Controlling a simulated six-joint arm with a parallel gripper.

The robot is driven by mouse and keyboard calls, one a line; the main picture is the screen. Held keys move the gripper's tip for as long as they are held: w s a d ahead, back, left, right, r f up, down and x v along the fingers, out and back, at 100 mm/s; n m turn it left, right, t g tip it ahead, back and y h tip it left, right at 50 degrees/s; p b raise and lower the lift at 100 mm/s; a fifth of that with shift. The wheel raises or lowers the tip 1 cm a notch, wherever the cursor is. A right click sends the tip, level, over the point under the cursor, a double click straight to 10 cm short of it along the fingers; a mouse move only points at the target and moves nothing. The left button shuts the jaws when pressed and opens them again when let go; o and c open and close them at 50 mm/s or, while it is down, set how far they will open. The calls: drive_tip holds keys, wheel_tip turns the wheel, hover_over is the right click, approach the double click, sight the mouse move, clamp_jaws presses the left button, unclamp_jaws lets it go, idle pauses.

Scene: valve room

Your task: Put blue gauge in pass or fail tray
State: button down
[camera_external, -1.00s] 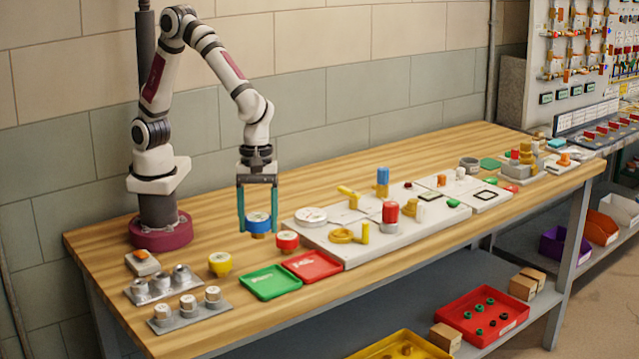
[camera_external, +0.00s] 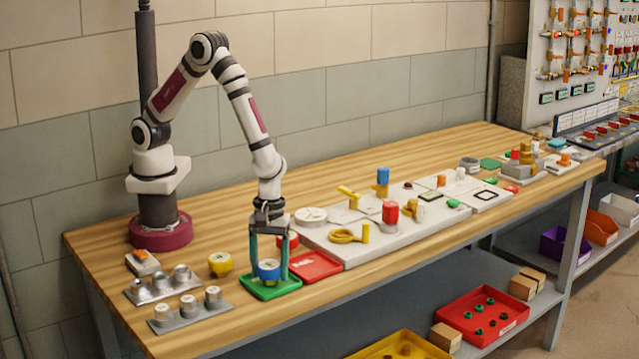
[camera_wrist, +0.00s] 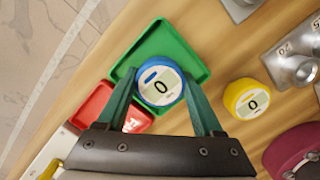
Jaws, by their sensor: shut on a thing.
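The blue gauge (camera_external: 268,270) is a round blue body with a white face. In the wrist view the gauge (camera_wrist: 160,87) shows a display that looks like 0. My gripper (camera_external: 268,272) is shut on it, with one teal finger on each side. The gauge is over or in the green tray (camera_external: 286,287); I cannot tell whether it touches the floor. The green tray also shows in the wrist view (camera_wrist: 196,66). The red tray (camera_external: 318,264) lies right beside the green one. It is partly hidden by my gripper in the wrist view (camera_wrist: 97,100).
A yellow gauge (camera_external: 220,264) stands left of the green tray. A red gauge (camera_external: 294,241) is partly behind my fingers. Metal fixtures (camera_external: 188,311) stand at the front left. A white board (camera_external: 340,250) with several parts lies to the right. The table's front edge is close to the trays.

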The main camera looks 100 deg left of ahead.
sight(271, 262)
drive_tip(key=shift+f, duration=0.2)
drive_tip(key=shift+c, duration=0.2)
unclamp_jaws()
wheel_tip(271, 262, up, 11)
drive_tip(key=a, duration=0.1)
drive_tip(key=s+a+r+m+y, duration=0.1)
drive_tip(key=s+a+r+m, duration=0.3)
drive_tip(key=s+a+m, duration=0.6)
drive_tip(key=s+a+r+m+y, duration=0.2)
drive_tip(key=s+a+r+m, duration=0.3)
drive_tip(key=s+a+m, duration=0.4)
drive_tip(key=a+m, duration=0.1)
drive_tip(key=m, duration=0.2)
drive_tip(key=shift+s+a+r+m, duration=0.2)
drive_tip(key=shift+s+a+m, duration=0.1)
drive_tip(key=shift+s+a, duration=0.1)
